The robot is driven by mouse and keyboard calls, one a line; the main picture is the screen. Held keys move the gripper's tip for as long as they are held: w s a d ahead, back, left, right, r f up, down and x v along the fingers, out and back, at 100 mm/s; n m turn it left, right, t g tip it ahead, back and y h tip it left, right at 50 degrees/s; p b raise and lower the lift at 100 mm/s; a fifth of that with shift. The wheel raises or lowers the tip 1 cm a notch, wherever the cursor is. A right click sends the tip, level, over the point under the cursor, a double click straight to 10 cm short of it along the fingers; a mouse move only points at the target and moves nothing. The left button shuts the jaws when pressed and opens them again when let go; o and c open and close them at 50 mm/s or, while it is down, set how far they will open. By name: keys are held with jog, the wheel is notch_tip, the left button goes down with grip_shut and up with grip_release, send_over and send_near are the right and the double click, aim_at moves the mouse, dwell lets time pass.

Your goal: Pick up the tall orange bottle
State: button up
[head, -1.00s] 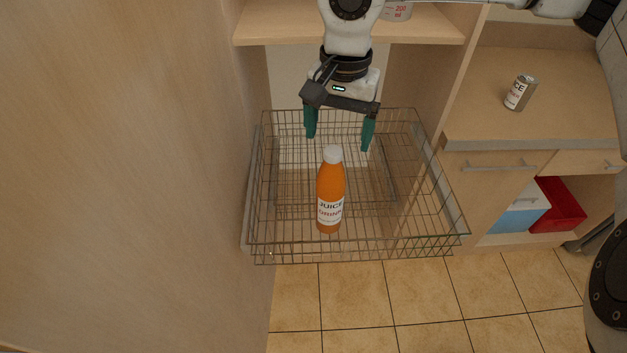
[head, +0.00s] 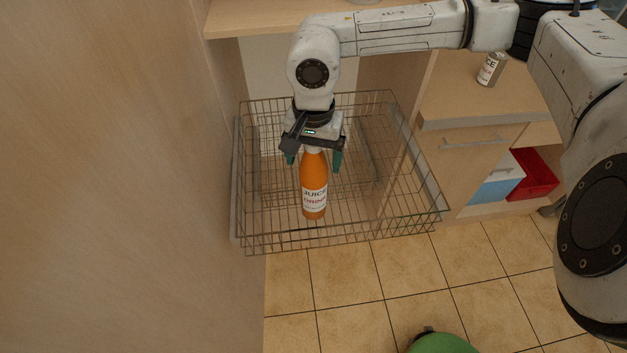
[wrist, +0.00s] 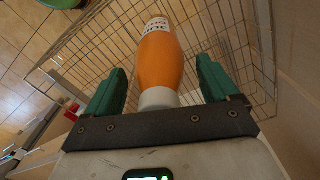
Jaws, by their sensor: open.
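The tall orange bottle (head: 314,186) stands upright in the pulled-out wire basket (head: 345,236). Its label reads JUICE DRINK. My gripper (head: 313,165) is open above and around the bottle's upper part, one teal finger on each side. Gaps show between the bottle and both fingers.
A tall wooden panel (head: 120,180) stands close on the left. A shelf (head: 290,18) is above the back of the basket. A can (head: 491,70) stands on the counter (head: 465,105) at right. The rest of the basket looks empty.

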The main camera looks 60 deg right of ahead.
jog(key=shift+f, duration=0.25)
jog(key=shift+c, duration=0.5)
grip_shut()
jog(key=shift+r, duration=0.1)
